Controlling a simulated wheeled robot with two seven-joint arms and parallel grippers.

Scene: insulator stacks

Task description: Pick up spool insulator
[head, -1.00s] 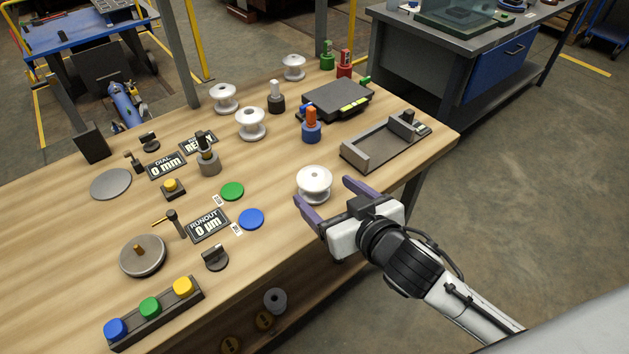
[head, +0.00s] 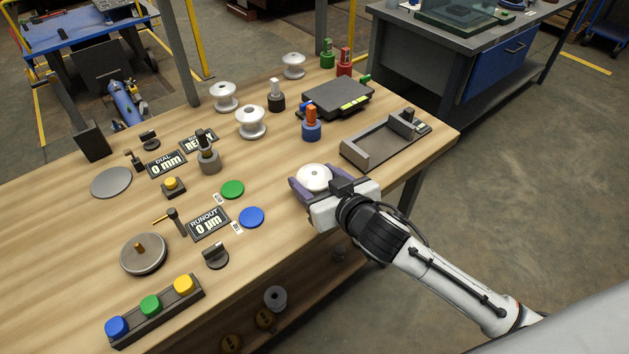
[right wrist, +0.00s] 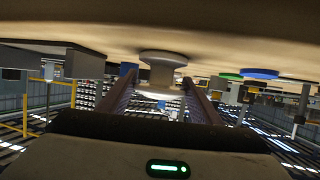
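A white spool insulator (head: 314,176) stands upright on the wooden bench (head: 262,277) near its front edge. My right gripper (head: 316,188) is at this spool, with one purple finger on each side, and hides its lower part in the head view. In the right wrist view, which is upside down, the spool (right wrist: 162,72) is between the two fingers (right wrist: 160,82). Small gaps seem to show beside its neck, so the fingers look open around it. Other white spools stand farther back, one at the middle (head: 251,122), one behind it (head: 224,97) and one at the far edge (head: 293,66). My left gripper is out of view.
A grey cradle fixture (head: 370,152) lies right of the spool. An orange-and-blue post (head: 311,125) and a black scale (head: 337,98) stand behind. Green (head: 232,189) and blue (head: 251,217) discs lie to the left. Bare wood lies between the discs and the spool.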

